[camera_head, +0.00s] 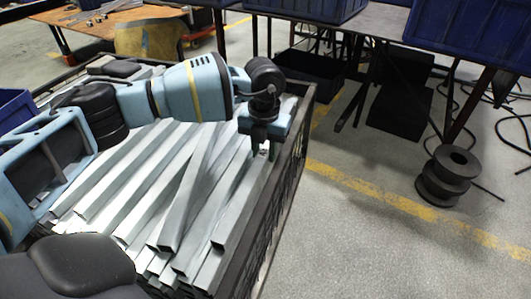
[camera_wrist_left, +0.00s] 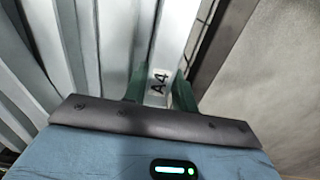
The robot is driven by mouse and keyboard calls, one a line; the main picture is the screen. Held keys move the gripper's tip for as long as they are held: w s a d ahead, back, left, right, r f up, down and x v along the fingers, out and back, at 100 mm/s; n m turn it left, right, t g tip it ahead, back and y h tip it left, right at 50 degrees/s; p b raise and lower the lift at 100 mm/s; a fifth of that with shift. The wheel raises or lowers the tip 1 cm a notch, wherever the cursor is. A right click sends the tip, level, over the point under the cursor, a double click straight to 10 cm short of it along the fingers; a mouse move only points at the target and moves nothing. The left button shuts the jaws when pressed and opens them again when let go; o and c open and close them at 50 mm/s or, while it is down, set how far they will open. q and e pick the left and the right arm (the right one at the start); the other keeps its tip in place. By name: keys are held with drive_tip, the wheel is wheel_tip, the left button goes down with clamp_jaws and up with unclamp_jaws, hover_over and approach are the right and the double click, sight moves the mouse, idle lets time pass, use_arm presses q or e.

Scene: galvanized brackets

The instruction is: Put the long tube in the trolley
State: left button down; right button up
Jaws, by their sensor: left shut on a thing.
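Several long grey galvanized square tubes (camera_head: 150,175) lie lengthwise in a black mesh-sided container (camera_head: 283,200); I cannot tell whether this is the trolley. My left gripper (camera_head: 263,153) reaches over them and is shut on a tube at the container's right side (camera_head: 238,205). In the left wrist view, the green fingers of the gripper (camera_wrist_left: 160,92) sit on both sides of this tube (camera_wrist_left: 172,40), which bears an "A4" label. The tube lies along the others, close to the right wall. Its far part is hidden by the gripper. My right gripper is not in view.
Blue bins (camera_head: 310,8) rest on a dark table at the back. A dark spool (camera_head: 447,176) and cables lie on the right floor.

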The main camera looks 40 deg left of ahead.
sight(265, 152)
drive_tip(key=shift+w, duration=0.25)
